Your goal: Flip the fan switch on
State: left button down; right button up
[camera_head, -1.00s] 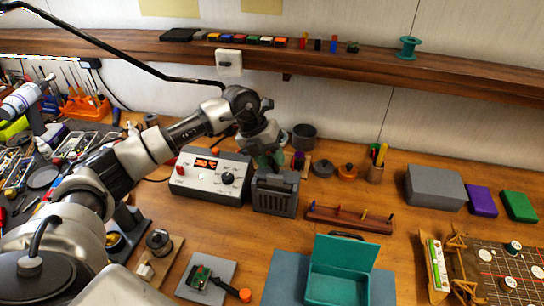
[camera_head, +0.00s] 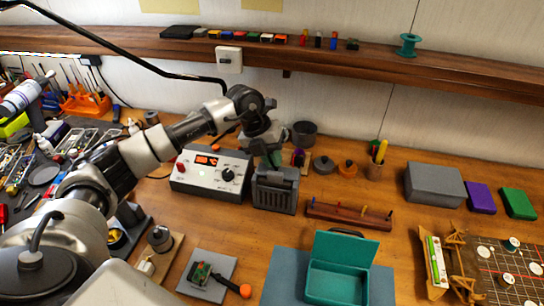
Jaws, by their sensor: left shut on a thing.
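The fan is probably the dark grey box with a slatted front (camera_head: 274,190) on the wooden bench, right of the soldering station. No switch can be made out on it. My left arm comes in from the left and reaches over the soldering station. My left gripper (camera_head: 273,158) points down at the top of the grey box, with greenish fingers close together. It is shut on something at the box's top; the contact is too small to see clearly. My right gripper is not in view.
The soldering station (camera_head: 210,174) with a red display stands just left of the box. A dark cup (camera_head: 304,134) stands behind. A wooden rack (camera_head: 348,216) and an open teal box (camera_head: 338,284) lie in front. A shelf (camera_head: 400,66) runs along the wall.

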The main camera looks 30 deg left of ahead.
aim_at(286, 170)
pick_arm(q)
jog(key=shift+w+d+r+y+p, duration=0.2)
jog(key=shift+d+y+p, duration=0.3)
jog(key=shift+y, duration=0.6)
jog(key=shift+d+g+y, duration=0.3)
jog(key=shift+g+y, duration=0.1)
jog(key=shift+y, duration=0.4)
jog(key=y, duration=0.1)
jog(key=d+y+b, duration=0.1)
jog(key=shift+w+f+g+y, duration=0.1)
jog(key=shift+w+g+y, duration=0.05)
jog(key=shift+g+y, duration=0.2)
jog(key=shift+d+f+g+y+b, duration=0.15)
jog(key=shift+g+y+b, duration=0.1)
jog(key=shift+y, duration=0.3)
jog(key=shift+d+r+g+y+b, duration=0.15)
jog(key=shift+y+b, duration=0.1)
jog(key=shift+y, duration=0.25)
jog(key=shift+f, duration=0.1)
jog(key=c, duration=1.2)
grip_release()
jog(key=shift+w+d, duration=0.1)
